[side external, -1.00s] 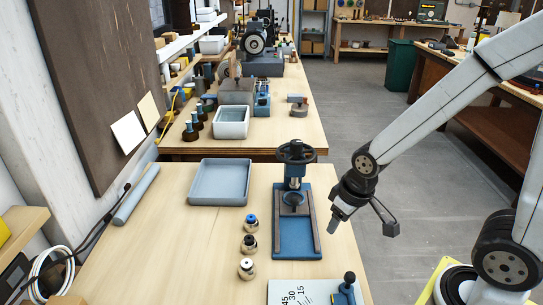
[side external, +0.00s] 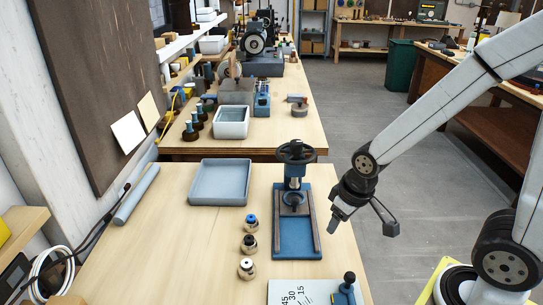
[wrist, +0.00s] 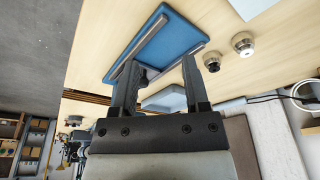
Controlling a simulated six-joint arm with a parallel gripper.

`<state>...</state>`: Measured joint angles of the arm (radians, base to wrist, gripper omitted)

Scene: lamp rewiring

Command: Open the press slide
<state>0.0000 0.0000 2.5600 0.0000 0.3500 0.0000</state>
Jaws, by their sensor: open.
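The press (side external: 297,222) stands on the bench, with a blue base plate, two long rails, an upright column and a dark handwheel (side external: 296,152) on top. A round dark part (side external: 292,198) sits between the rails at the column's foot. My gripper (side external: 337,222) hangs to the right of the press, near the bench's right edge, apart from it. In the wrist view, my gripper (wrist: 160,62) is open, with nothing between its fingers. The blue base (wrist: 165,42) and its rails show beyond the fingertips, which partly hide it.
Several round fittings (side external: 248,244) stand left of the press. A grey tray (side external: 220,182) lies behind them. A plate with printed angles (side external: 295,292) lies at the front. Bare bench top (side external: 170,245) is free on the left.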

